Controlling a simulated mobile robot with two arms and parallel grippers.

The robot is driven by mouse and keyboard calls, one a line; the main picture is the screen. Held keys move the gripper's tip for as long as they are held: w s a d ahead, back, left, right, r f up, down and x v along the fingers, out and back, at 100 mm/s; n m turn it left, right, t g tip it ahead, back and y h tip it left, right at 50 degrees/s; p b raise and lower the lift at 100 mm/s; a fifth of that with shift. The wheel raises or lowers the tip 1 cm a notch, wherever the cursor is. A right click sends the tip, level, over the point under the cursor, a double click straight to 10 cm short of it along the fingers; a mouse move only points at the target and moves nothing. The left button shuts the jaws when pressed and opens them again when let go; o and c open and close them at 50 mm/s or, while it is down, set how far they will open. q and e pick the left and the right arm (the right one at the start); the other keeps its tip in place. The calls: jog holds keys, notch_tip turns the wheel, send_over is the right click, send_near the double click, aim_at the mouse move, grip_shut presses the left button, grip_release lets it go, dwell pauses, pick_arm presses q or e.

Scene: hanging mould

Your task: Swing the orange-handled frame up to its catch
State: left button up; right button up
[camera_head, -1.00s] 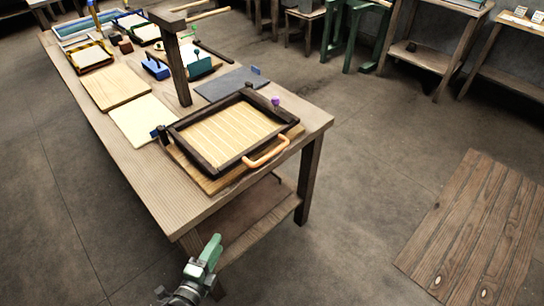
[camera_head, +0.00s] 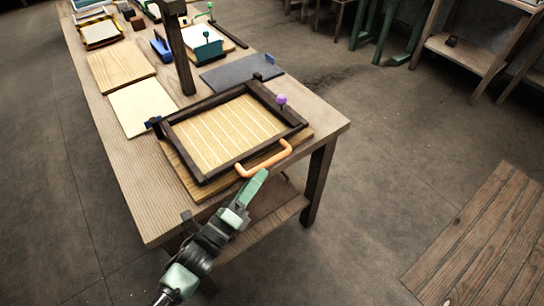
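The dark wooden frame (camera_head: 171,139) with its orange handle (camera_head: 265,160) lies flat at the near end of the bench, around a pale ribbed screen (camera_head: 225,130). The handle sticks out on the frame's near side. My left gripper (camera_head: 256,184) has green fingers and reaches up from below, just short of the handle in the picture; whether it touches cannot be told. Its fingers overlap, so its opening is unclear. No catch can be made out for certain. My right gripper is out of view.
On the bench (camera_head: 130,190) lie a cream sheet (camera_head: 141,108), a wooden board (camera_head: 120,70), a dark grey mat (camera_head: 240,73) and a teal box (camera_head: 208,52).

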aim_at(268, 161)
pick_arm(q)
jog(key=x, duration=0.5)
jog(key=shift+p, duration=0.3)
jog(key=shift+w+d, duration=0.15)
jog(key=shift+w, duration=0.05)
grip_shut()
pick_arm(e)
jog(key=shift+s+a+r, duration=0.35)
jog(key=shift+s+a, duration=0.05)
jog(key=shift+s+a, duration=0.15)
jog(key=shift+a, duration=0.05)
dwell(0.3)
